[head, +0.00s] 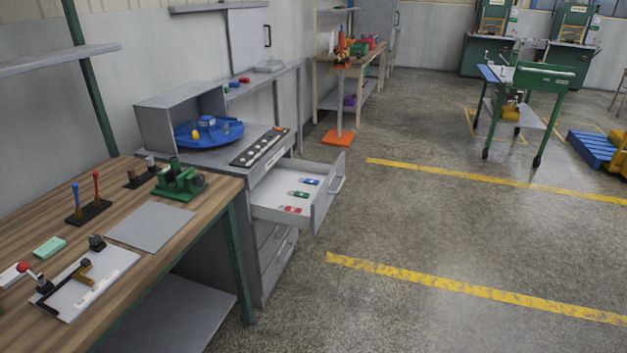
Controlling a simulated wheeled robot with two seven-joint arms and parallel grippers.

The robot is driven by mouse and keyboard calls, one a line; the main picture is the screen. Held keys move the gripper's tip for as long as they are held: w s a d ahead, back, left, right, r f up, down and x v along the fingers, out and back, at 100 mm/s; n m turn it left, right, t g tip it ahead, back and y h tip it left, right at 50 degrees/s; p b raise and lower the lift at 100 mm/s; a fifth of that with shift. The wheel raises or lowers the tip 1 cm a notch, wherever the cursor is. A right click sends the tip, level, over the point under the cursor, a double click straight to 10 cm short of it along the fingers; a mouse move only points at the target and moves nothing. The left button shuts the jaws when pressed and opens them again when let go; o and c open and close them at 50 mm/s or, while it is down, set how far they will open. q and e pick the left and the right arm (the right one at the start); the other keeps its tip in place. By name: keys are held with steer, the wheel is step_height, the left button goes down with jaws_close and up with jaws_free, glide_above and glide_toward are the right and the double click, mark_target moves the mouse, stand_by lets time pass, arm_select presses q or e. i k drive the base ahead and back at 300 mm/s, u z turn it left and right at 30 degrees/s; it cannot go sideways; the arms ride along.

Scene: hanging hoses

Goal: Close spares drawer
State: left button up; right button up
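The spares drawer (266,205) is the top drawer of a grey cabinet (252,255) in the middle of the head view. It stands pulled well out toward the right. A blue, a green and a red small item lie apart on its pale floor. Its front panel (327,200) carries a grey bar handle (337,185). The drawers below it look shut. Neither of my grippers shows in this view.
A wooden workbench (190,222) with fixtures and a green vise (179,181) stands at left, close to the cabinet. A blue round tray (222,135) sits on the cabinet top. An orange-based stand (338,138) is behind. The floor (420,235) right of the drawer is clear.

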mark_target(270, 192)
steer(key=u, duration=0.55)
steer(key=k, duration=0.6)
steer(key=z, duration=0.5)
steer(key=i, duration=0.95)
steer(key=z, duration=0.5)
steer(key=i, duration=1.2)
steer(key=u, duration=1.25)
steer(key=i, duration=0.4)
steer(key=u, duration=0.35)
